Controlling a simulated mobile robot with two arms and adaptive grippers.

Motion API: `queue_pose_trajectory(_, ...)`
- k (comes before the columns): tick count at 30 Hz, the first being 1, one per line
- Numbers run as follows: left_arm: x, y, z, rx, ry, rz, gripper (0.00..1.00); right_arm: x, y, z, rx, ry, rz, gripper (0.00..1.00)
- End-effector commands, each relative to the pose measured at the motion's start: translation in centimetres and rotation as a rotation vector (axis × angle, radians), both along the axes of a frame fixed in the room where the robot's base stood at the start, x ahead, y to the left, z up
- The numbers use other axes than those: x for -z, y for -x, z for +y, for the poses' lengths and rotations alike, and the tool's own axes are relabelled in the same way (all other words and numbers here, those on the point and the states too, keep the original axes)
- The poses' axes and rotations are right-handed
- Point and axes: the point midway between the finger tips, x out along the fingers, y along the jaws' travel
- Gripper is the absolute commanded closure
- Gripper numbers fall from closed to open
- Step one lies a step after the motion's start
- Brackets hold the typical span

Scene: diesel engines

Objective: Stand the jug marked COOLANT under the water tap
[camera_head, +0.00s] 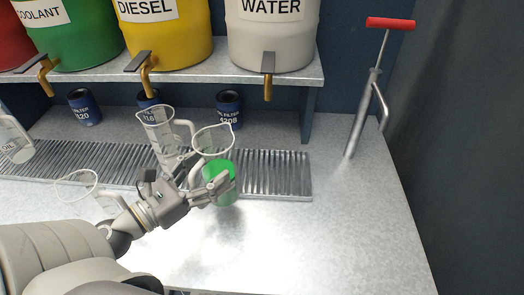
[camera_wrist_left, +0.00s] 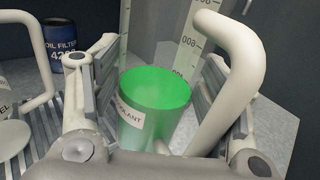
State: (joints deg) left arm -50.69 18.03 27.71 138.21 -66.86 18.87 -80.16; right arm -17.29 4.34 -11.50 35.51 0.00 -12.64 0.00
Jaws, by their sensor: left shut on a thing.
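The jug marked COOLANT (camera_head: 221,190) is clear, with green liquid in its lower part and a pale handle. My left gripper (camera_head: 208,190) is shut on it and holds it roughly upright by the front edge of the drip grille. Whether its base touches anything, I cannot tell. In the left wrist view the jug's green part and label (camera_wrist_left: 130,115) show between the fingers. The water tap (camera_head: 268,85) is the brass tap with a grey lever under the WATER drum (camera_head: 272,42). It is behind, above and right of the jug. My right gripper is not in view.
A clear jug (camera_head: 158,128) stands on the grille (camera_head: 285,175) just left of the held jug. Another jug (camera_head: 12,135) is at the far left; one rim (camera_head: 75,183) shows near my arm. Oil filters (camera_head: 229,105) line the back. A red-handled pump (camera_head: 366,110) stands right; bench there is clear.

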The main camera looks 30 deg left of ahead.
Motion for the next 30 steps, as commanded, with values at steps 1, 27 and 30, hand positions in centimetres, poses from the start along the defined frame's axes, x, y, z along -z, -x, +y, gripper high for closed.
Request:
queue_pose_trajectory(1, -0.9, -1.0, -0.4, 0.006, -0.003, -0.006, 0.76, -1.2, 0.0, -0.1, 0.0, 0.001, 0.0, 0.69)
queue_pose_trajectory(27, -0.4, -14.1, -3.7, -0.002, -0.001, -0.005, 0.76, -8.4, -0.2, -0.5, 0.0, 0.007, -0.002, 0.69)
queue_pose_trajectory(30, -0.3, -14.5, -3.8, -0.002, -0.001, -0.004, 0.76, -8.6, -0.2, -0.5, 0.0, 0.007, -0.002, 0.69)
